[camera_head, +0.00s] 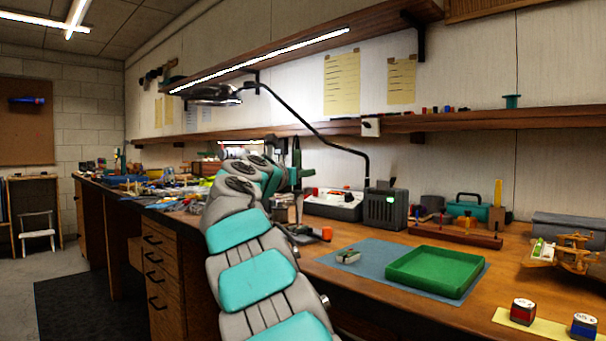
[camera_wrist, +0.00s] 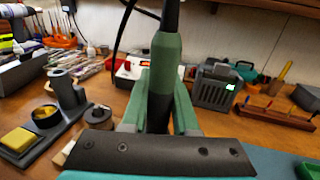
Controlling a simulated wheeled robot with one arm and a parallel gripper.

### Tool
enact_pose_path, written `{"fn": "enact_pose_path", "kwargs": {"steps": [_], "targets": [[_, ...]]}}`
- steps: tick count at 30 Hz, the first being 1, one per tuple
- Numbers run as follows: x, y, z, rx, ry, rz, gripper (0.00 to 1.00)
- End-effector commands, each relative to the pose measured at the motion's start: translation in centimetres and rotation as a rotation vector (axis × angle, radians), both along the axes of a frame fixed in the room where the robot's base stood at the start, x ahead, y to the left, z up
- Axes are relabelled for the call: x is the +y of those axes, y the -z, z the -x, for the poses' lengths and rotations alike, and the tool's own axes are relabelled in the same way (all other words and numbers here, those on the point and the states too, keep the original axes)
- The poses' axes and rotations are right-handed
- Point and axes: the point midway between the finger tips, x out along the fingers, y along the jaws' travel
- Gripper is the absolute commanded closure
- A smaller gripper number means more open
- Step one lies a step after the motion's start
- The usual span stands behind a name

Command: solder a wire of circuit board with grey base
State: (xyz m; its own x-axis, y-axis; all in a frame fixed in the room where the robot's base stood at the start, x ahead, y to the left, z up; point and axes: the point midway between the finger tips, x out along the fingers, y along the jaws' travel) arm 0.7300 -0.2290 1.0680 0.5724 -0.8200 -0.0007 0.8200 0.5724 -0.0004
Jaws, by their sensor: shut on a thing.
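My gripper (camera_wrist: 162,85) is shut on a soldering iron (camera_wrist: 166,62) with a green and black handle. The iron stands about upright between the fingers; its tip is out of sight. In the head view my gripper (camera_head: 293,176) is above the bench, partly hidden by my arm. A small grey-based piece (camera_head: 348,257), likely the circuit board, lies on the blue mat (camera_head: 372,252), left of the green tray. It is too small to make out any wire. Another board-like piece, green and white (camera_head: 542,251), sits by a brass-coloured holder at the right.
A green tray (camera_head: 436,268) fills the mat's right half. A grey iron stand with a yellow sponge (camera_wrist: 19,141) is at the left in the wrist view. A grey box with a green display (camera_head: 386,208) stands behind. Red and blue spools (camera_head: 523,311) sit at the front right.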

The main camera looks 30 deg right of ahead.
Motion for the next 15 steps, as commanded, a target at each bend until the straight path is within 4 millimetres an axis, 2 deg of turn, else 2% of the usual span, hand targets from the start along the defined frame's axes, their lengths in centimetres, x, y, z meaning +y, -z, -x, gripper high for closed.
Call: {"fn": "enact_pose_path", "kwargs": {"steps": [15], "targets": [[0.0, -2.3, 0.0, 0.0, 0.001, 0.0, 1.0]]}}
